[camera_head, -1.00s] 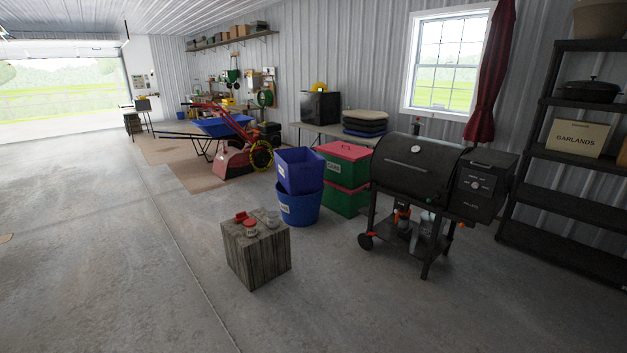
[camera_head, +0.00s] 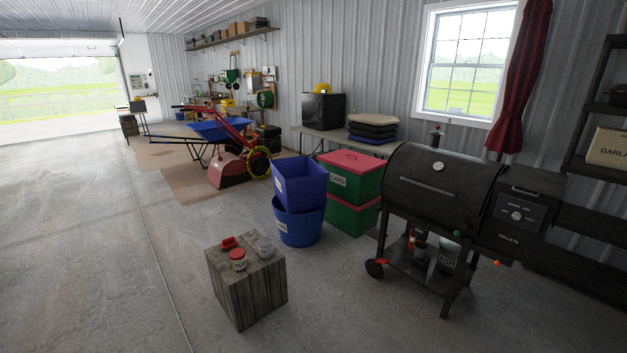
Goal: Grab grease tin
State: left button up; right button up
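A wooden block (camera_head: 249,290) stands on the concrete floor, a little left of the middle, in the head view. On its top are a small jar or tin with a red lid and a pale label (camera_head: 238,261), a red item (camera_head: 230,243) behind it, and a clear or grey jar (camera_head: 265,247) to the right. The label is too small to read surely, so I cannot tell whether the red-lidded one is the grease tin. Neither of my grippers shows in this view.
A black pellet grill (camera_head: 440,190) stands at the right. Blue bins (camera_head: 299,222) and green boxes with red lids (camera_head: 352,185) stand behind the block. A tiller and wheelbarrow (camera_head: 222,140) are farther back. The floor left of the block (camera_head: 90,260) is clear.

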aim_at(265, 244)
jog(key=i, duration=1.15)
jog(key=i+u, duration=0.25)
jog(key=i, duration=0.25)
jog(key=i+l+u, duration=0.2)
jog(key=i, duration=0.3)
jog(key=i+l+u, duration=0.25)
jog(key=i, duration=0.2)
jog(key=i+l+u, duration=0.25)
jog(key=i+l, duration=0.1)
jog(key=i, duration=0.1)
